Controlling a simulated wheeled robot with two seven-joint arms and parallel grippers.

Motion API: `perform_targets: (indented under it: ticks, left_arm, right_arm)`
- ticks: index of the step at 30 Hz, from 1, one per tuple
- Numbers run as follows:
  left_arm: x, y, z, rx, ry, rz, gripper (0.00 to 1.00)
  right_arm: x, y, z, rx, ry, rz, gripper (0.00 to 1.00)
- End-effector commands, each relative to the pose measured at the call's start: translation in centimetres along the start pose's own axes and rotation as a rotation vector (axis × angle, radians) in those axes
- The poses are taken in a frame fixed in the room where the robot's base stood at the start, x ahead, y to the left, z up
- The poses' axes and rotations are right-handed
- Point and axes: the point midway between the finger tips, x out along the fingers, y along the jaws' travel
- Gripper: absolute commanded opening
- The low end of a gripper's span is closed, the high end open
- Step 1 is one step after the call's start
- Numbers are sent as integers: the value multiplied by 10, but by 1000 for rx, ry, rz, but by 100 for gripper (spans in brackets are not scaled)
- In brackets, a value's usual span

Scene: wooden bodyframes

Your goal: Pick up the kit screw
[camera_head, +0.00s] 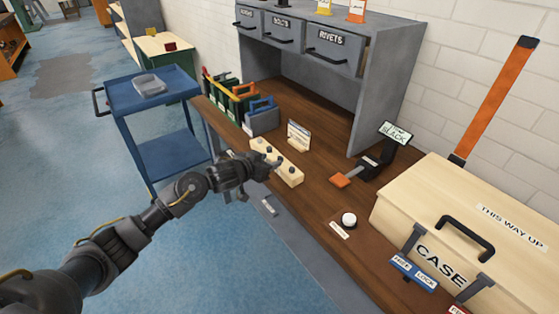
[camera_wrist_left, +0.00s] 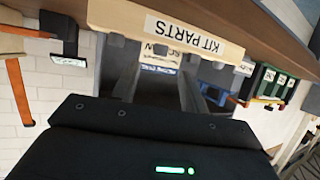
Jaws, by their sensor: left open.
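The kit parts block (camera_head: 291,179) is a pale wooden bar on the brown bench, with several small dark pegs on its top. I cannot tell for sure which peg is the kit screw. My left gripper (camera_head: 258,176) is open at the block's near left side, with its fingers partly over the block. In the left wrist view the block (camera_wrist_left: 130,18) shows upside down with the label "KIT PARTS". The open fingers (camera_wrist_left: 160,75) reach toward it, and no part is clearly held. My right gripper is not in view.
A small card (camera_head: 299,134) stands behind the block. Blue and green bins (camera_head: 262,116) stand to the left. An orange-handled tool (camera_head: 342,180), a white button (camera_head: 348,219) and a large case (camera_head: 450,210) are to the right. A blue cart (camera_head: 155,103) stands left of the bench.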

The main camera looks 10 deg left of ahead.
Motion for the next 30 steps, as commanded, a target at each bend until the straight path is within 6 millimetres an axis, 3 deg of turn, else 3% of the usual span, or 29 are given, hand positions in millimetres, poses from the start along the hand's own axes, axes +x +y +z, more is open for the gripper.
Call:
perform_targets:
  ticks: [9, 19, 30]
  left_arm:
    - [42, 0, 2, -2, -1, 0, 45]
    - [49, 0, 2, 0, 0, 0, 45]
    - [48, 0, 2, -1, 0, 0, 0]
  right_arm:
    - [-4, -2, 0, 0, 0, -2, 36]
    - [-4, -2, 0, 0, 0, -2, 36]
    - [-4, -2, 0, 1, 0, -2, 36]
